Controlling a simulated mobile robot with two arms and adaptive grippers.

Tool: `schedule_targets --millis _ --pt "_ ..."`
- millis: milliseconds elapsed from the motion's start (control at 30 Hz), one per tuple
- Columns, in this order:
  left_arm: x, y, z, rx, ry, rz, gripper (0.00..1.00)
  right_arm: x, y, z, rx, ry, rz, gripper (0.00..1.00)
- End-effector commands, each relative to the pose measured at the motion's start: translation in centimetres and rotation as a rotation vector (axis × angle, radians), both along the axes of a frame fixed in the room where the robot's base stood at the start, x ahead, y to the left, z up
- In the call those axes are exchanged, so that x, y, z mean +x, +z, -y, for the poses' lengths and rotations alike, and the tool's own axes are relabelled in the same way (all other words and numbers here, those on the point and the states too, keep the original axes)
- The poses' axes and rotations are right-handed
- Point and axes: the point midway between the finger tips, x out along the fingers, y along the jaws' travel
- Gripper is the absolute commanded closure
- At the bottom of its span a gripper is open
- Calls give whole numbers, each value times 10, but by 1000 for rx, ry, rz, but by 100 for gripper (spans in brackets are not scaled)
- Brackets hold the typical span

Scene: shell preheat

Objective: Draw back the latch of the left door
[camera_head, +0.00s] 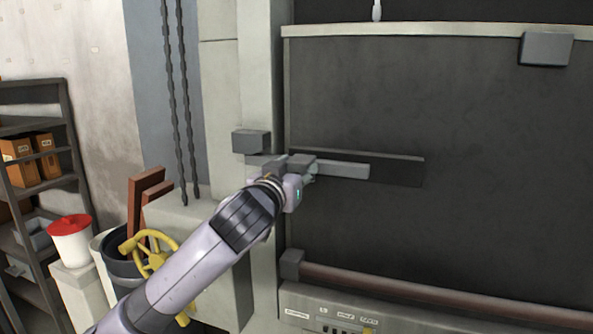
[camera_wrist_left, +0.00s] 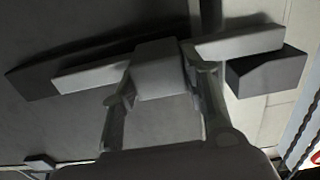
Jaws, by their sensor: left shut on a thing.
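The left door (camera_head: 460,120) is a large dark panel. Its latch is a light grey sliding bar (camera_head: 343,170) on a dark backing strip (camera_head: 403,172). The bar crosses the door's left edge onto the pale frame, where a dark grey block (camera_head: 251,141) sits. My left gripper (camera_head: 303,173) is at the latch, shut on its grey knob (camera_head: 301,160). In the left wrist view the fingers (camera_wrist_left: 163,95) stand either side of the knob (camera_wrist_left: 160,68), with the bar (camera_wrist_left: 238,43) running out on both sides. The bar's end lies beside the dark block (camera_wrist_left: 266,74). My right gripper is out of view.
A red-brown horizontal rail (camera_head: 400,285) crosses low in front of the door. Two dark chains (camera_head: 180,110) hang left of the frame. A yellow wheel (camera_head: 146,250), a red-lidded bin (camera_head: 70,240) and a shelf rack (camera_head: 35,185) stand at lower left.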

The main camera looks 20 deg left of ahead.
Motion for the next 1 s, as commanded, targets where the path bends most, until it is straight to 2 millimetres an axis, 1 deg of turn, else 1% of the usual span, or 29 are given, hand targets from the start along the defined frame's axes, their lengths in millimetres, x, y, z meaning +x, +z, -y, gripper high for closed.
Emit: schedule_targets --millis 33,133,367,467,600,700,833,1000 --pt "0 0 0 0 1 0 94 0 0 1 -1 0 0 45" --pt "0 0 0 0 1 -1 100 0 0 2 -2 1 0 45" --pt "0 0 2 0 0 -1 100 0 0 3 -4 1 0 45" --pt "0 -1 14 -3 -4 -2 100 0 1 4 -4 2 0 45" --pt "-1 -1 40 -5 -8 -2 100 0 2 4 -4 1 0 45" --pt "-1 -1 55 -5 -6 -3 100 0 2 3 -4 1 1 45" --pt "-2 -1 67 -2 -5 -2 100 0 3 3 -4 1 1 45" --pt "-3 -1 71 -1 -5 -2 100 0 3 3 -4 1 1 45"
